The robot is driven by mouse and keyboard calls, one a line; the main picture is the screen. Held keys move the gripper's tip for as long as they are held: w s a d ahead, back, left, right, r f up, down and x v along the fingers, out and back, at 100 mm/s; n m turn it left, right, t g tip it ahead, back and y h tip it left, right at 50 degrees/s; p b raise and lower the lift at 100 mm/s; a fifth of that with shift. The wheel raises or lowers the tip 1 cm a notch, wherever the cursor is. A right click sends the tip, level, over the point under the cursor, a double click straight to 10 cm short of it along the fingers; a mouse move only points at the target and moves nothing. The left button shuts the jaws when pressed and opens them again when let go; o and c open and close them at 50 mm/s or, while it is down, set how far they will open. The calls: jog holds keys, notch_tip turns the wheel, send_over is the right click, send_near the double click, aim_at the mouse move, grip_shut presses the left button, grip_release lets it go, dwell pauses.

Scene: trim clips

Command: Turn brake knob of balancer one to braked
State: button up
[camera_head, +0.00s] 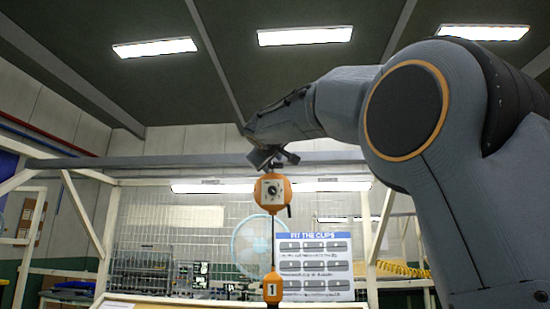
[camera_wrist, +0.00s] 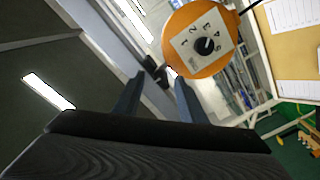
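Balancer one is an orange rounded housing (camera_head: 272,193) that hangs below the overhead beam. A black knob (camera_wrist: 205,46) sits at the centre of a pale numbered dial plate on its face. A small dark part (camera_head: 289,211) sticks out at the housing's lower right; I cannot tell if it is the brake knob. A cable runs down to an orange lower piece marked 1 (camera_head: 272,288). In the head view my gripper (camera_head: 272,158) is just above the housing.
A blue-headed clip poster (camera_head: 315,265), a wire mesh panel (camera_head: 150,235) and a fan (camera_head: 250,243) are behind. In the wrist view a tan board (camera_wrist: 290,60) with white sheets is at the right.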

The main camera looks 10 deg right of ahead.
jog(key=shift+w+d, duration=0.1)
jog(key=shift+w, duration=0.25)
jog(key=shift+c, duration=0.5)
